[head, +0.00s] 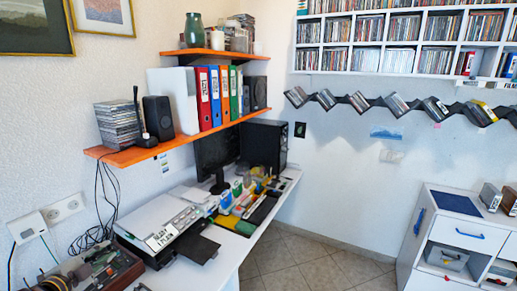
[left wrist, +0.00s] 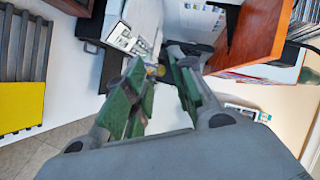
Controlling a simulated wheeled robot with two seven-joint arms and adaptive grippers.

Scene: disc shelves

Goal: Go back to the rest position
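My left gripper (left wrist: 162,82) shows in the left wrist view, its two green-padded fingers spread apart with a gap between them. Nothing is held between the fingers. Past the fingertips are a white surface and small items, out of reach of a clear reading. An orange shelf board (left wrist: 262,35) is to the right of the fingers in that view. I cannot make out either gripper clearly in the head view. My right gripper is not seen.
In the head view, an orange shelf (head: 125,155) with binders hangs above a white desk (head: 232,246) holding a printer (head: 165,225) and clutter. A CD rack (head: 380,40) and wavy disc shelf (head: 378,102) line the right wall. A white cabinet (head: 413,240) stands right; tiled floor (head: 310,262) is clear.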

